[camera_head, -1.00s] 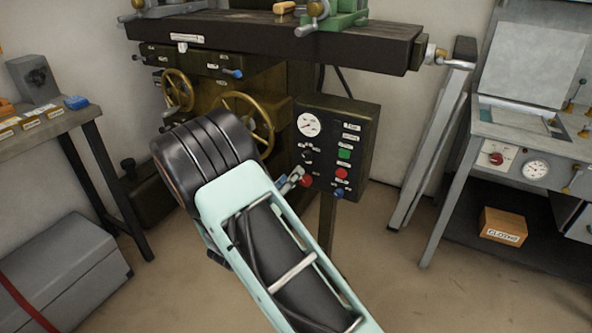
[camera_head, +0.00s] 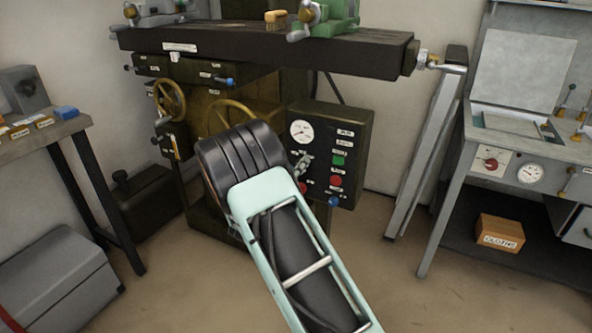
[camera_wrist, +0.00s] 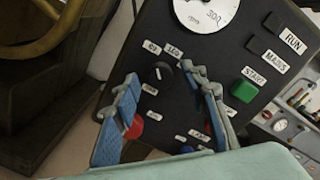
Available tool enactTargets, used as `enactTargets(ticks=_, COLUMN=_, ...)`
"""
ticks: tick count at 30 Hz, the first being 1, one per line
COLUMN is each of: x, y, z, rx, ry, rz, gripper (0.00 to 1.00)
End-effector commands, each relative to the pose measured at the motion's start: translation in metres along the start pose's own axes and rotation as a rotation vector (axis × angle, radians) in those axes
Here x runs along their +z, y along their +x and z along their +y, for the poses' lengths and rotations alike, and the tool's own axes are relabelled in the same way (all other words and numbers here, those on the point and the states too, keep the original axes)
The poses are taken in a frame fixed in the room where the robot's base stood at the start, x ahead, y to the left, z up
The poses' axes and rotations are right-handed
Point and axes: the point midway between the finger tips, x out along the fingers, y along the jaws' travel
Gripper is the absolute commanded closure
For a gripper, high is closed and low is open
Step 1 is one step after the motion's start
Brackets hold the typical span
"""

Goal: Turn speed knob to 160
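The black speed knob (camera_wrist: 160,72) is on the dark control panel (camera_head: 352,135), with small white number labels around it; one to its upper right seems to read 120. Its exact pointer setting is too small to tell. My gripper (camera_wrist: 160,76) is open, with its two blue-padded fingers on either side of the knob in the wrist view. I cannot tell whether they touch it. In the head view my gripper (camera_head: 303,162) covers the knob's place on the panel, below the round dial (camera_head: 302,131). The dial also shows in the wrist view (camera_wrist: 207,12), marked rpm.
A green START button (camera_wrist: 244,91) is right of the right finger. A red button (camera_wrist: 133,127) shows between the fingers, below the knob. In the head view another red button (camera_head: 336,181) and a brass handwheel (camera_head: 232,108) are near my arm. The machine table (camera_head: 270,45) overhangs above.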

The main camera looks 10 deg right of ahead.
Motion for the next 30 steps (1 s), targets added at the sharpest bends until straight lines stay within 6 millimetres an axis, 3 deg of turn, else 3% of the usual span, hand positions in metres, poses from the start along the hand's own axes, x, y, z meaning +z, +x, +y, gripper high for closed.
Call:
enactTargets(ticks=4, x=0.0001, y=-0.0001, z=-0.0002, rx=0.0, ry=0.0, rz=0.0, gripper=0.6)
enactTargets(ticks=15, x=0.0, y=-0.0003, z=-0.0003, rx=-0.001, ry=0.0, rz=0.0, gripper=1.0)
enactTargets(ticks=30, x=-0.0009, y=-0.0004, z=0.0006, rx=-0.006, ry=0.14, rz=-0.005, gripper=1.0)
